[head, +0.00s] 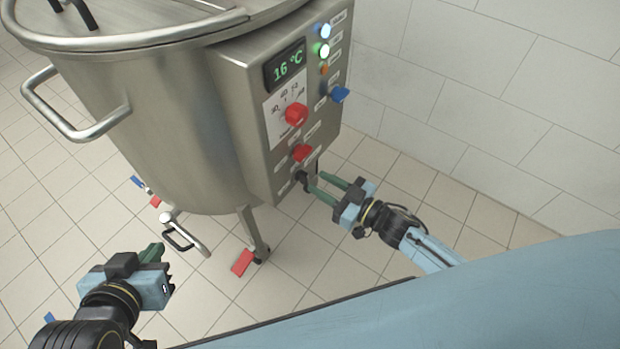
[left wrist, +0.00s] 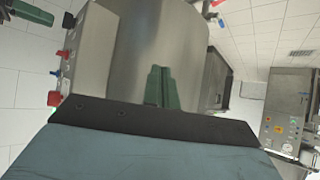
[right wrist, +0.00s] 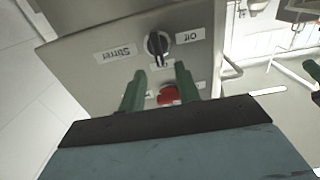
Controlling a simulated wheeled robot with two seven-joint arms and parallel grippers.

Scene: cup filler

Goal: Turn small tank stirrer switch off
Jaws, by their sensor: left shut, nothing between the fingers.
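The steel tank (head: 165,110) carries a control box (head: 245,120) on its right side. A black stirrer switch (right wrist: 157,43) sits on the panel between labels reading "Stirrer" and "Off"; in the head view it is a dark knob (head: 302,176) at the box's lower edge. Which label it points to I cannot tell. My right gripper (head: 318,188) is open, its green fingers close to the switch; in the right wrist view the fingertips (right wrist: 158,78) point toward it, with nothing held. My left gripper (head: 155,250) is shut and empty, low at the left, apart from the tank.
A red knob (head: 302,152) sits just above the switch, and a larger red dial (head: 296,114) is under the 16 °C display (head: 285,66). A blue switch (head: 340,94) juts out at the right. A tank leg with a red pedal (head: 242,262) stands below. The white wall (head: 480,80) is beyond.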

